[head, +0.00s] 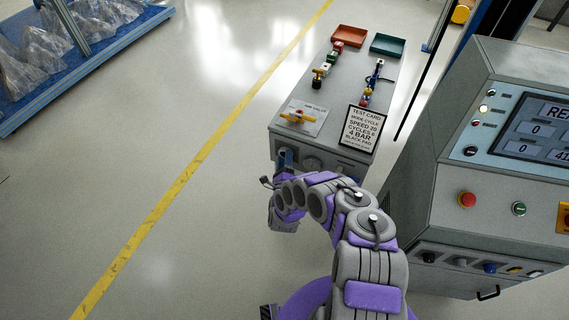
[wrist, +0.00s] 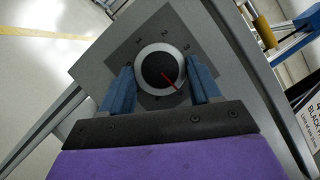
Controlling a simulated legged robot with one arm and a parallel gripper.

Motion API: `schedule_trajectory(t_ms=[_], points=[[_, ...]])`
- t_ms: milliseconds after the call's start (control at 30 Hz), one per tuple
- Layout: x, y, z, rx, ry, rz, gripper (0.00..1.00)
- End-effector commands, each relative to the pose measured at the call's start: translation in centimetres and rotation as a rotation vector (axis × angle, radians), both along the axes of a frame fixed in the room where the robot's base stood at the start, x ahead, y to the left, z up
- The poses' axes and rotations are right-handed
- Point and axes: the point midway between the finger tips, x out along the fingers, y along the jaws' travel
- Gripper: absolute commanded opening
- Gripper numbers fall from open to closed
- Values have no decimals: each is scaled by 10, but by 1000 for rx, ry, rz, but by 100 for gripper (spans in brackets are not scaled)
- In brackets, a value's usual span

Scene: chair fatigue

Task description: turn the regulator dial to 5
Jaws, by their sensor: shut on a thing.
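The regulator dial (wrist: 158,68) is a round black knob with a pale ring and a red pointer line, on a dark plate with small numbers. In the wrist view the red line points to the lower right. Its exact number is too small to read. My gripper (wrist: 163,88) has its two blue fingers on either side of the dial, shut on it. In the head view my gripper (head: 285,160) is at the front face of the grey bench (head: 292,140), and my arm hides the dial there.
A yellow valve handle (head: 297,117) and a test card (head: 362,129) are on the bench top. Red (head: 349,36) and green (head: 387,44) trays lie at its far end. A grey control console (head: 450,150) stands close on the right.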

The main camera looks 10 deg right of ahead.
Motion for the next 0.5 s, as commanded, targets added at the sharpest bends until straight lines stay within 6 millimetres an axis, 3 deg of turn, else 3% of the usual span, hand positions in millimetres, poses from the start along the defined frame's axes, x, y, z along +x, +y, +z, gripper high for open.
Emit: schedule_trajectory(t_ms=[33,500], points=[[-2,-1,-7,15,1,-4,32],[-2,-1,-8,67,-31,-3,32]])
